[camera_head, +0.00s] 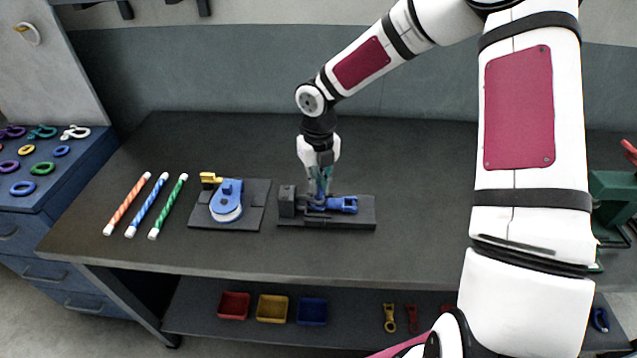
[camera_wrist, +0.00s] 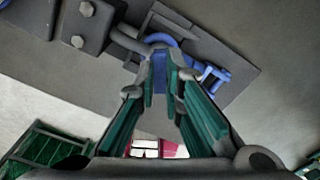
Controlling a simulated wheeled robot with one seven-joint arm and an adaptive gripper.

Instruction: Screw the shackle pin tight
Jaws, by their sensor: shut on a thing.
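The blue shackle (camera_head: 342,204) lies on a dark base plate (camera_head: 340,222) with a dark block (camera_head: 287,200) at its left end. My gripper (camera_head: 319,193) points down over the plate, just right of the block. In the wrist view its teal fingers (camera_wrist: 165,85) are closed on a blue piece between the tips, which looks like the shackle pin (camera_wrist: 159,66).
A second plate (camera_head: 252,215) with a blue pulley block (camera_head: 228,200) and a yellow piece stands to the left. Three striped rods (camera_head: 147,205) lie further left. Coloured bins (camera_head: 272,308) sit on the lower shelf.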

